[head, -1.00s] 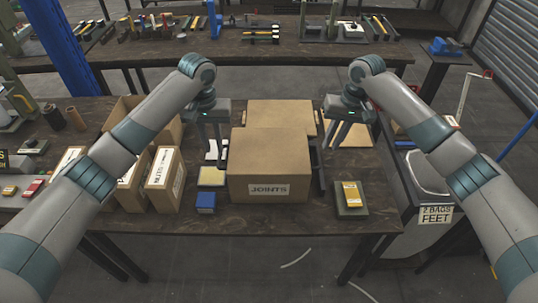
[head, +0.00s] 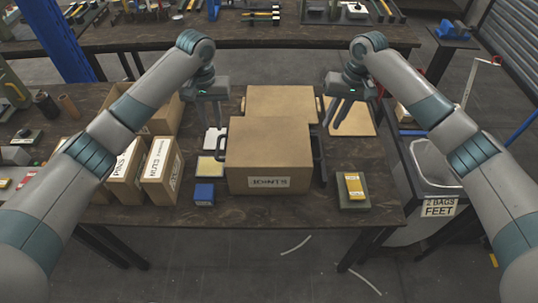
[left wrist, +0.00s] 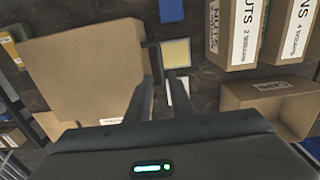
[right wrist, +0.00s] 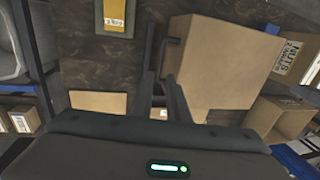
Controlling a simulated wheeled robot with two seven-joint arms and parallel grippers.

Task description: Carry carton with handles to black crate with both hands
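The brown carton (head: 268,150) labelled JOINTS stands upright on the dark table. A black handle (head: 221,149) shows on its left side, and a dark handle (head: 318,162) on its right side. My left gripper (head: 216,120) is open and empty, above and behind the left handle. In the left wrist view that handle (left wrist: 152,52) lies just beyond the fingertips. My right gripper (head: 342,128) is open and empty, behind and right of the right handle; the right wrist view shows this handle (right wrist: 166,52) near the fingertips. I cannot clearly make out a black crate.
Another carton (head: 283,102) lies behind. NUTS and neighbouring cartons (head: 160,170) stand at left. A blue box (head: 204,194) and a yellow box (head: 354,186) flank the front. A dark bin (head: 437,165) labelled FEET stands at right. Bare tabletop (head: 270,214) runs along the front.

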